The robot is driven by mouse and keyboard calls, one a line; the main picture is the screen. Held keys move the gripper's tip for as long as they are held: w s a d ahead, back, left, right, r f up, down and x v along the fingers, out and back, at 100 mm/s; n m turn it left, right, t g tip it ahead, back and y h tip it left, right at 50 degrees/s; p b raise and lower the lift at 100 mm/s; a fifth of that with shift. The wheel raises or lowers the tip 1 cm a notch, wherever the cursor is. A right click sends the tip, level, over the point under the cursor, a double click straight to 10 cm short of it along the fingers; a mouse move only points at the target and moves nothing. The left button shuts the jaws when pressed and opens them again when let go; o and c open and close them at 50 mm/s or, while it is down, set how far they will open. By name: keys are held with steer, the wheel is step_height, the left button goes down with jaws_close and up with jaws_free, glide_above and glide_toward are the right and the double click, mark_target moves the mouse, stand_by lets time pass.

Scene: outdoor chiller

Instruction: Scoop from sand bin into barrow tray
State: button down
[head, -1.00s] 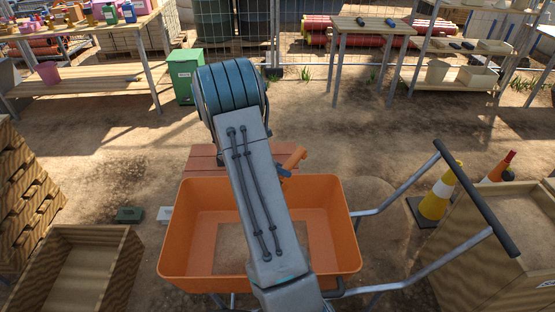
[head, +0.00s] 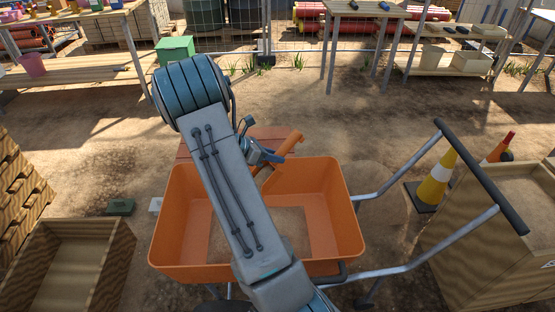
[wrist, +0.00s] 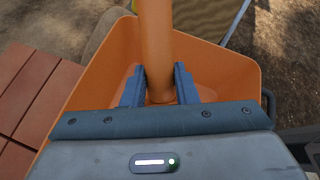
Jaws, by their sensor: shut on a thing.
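My gripper (head: 262,154) is over the far edge of the orange barrow tray (head: 335,200), partly behind my arm. It is shut on an orange scoop (head: 285,150). In the wrist view my gripper (wrist: 160,88) has a finger on each side of the scoop's thick orange shaft (wrist: 155,35). The scoop's working end and any load in it cannot be made out. The tray's floor shows a flat sandy-brown patch, and my arm covers part of it. A wooden bin (head: 470,225) at the right has a sand-coloured top surface; I cannot tell whether it is the sand bin.
A red-brown slatted surface (head: 195,147) lies just behind the tray. The barrow's handle (head: 480,180) reaches to the right, before a yellow-and-white cone (head: 436,180). A wooden box (head: 110,265) stands at the left. Open dirt ground lies beyond, before the benches.

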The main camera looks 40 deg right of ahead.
steer(key=shift+w+a+f+h+b, duration=0.1)
steer(key=shift+a+f+h+b, duration=0.45)
steer(key=shift+b, duration=0.4)
steer(key=a+h, duration=0.1)
steer(key=a+b, duration=0.1)
steer(key=a+h, duration=0.1)
steer(key=shift+w+a+r+m+g+h+b, duration=0.2)
steer(key=shift+w+a+m+g+h+b, duration=0.1)
steer(key=shift+g+h+b, duration=0.1)
steer(key=shift+a+r+m+g+h, duration=0.15)
steer(key=shift+a+h, duration=0.25)
steer(key=shift+a, duration=0.1)
steer(key=shift+a+r+m+g+h, duration=0.1)
steer(key=shift+a+m+g+h, duration=0.05)
steer(key=shift+a+h, duration=0.25)
step_height(320, 180, up, 7)
steer(key=n+t+y+p, duration=0.1)
steer(key=y+p, duration=0.6)
steer(key=p, duration=0.8)
steer(key=shift+n+t+y, duration=0.3)
steer(key=shift+t+y, duration=0.05)
steer(key=shift+t, duration=0.05)
